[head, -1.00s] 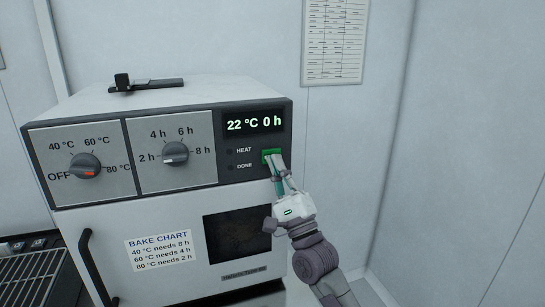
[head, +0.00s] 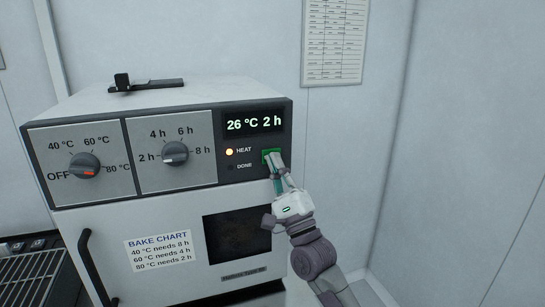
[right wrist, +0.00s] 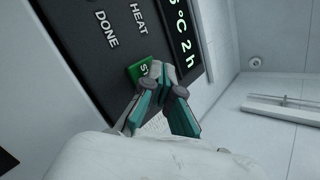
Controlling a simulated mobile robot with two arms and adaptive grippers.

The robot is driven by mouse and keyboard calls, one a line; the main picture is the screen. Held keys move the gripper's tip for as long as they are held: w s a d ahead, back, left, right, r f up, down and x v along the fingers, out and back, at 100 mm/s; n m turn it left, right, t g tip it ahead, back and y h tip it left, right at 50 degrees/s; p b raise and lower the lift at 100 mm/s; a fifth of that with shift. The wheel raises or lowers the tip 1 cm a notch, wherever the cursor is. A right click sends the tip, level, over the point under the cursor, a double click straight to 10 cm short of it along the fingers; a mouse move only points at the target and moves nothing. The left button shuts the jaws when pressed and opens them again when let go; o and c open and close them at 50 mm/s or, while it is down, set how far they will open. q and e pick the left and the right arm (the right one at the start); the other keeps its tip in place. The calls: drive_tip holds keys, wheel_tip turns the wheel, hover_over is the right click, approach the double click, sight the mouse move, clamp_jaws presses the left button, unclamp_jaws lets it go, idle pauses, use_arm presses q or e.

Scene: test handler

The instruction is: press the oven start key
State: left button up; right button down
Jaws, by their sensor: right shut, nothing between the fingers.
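The oven (head: 170,222) is white with a dark control panel. Its green start key (head: 267,155) sits below the display (head: 254,122), which reads 26 °C 2 h. The HEAT lamp (head: 229,152) glows orange and the DONE lamp (head: 230,167) is dark. My right gripper (head: 276,158) is shut and empty, its fingertips at the key and covering part of it. In the right wrist view the fingertips (right wrist: 158,70) are against or just before the green key (right wrist: 138,70); contact is hard to tell. My left gripper is not in view.
The temperature knob (head: 84,166) and time knob (head: 175,153) are left of the key. The oven door has a black handle (head: 92,265) and a bake chart (head: 158,252). A dark object (head: 145,85) lies on the oven top. A wire rack (head: 35,277) stands at lower left.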

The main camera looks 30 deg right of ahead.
drive_tip(key=shift+s+a, duration=0.1)
drive_tip(key=shift+s, duration=0.35)
drive_tip(key=s+a+p, duration=0.1)
drive_tip(key=s, duration=0.5)
drive_tip(key=shift+a, duration=0.2)
drive_tip(key=shift+w, duration=0.1)
idle(0.7)
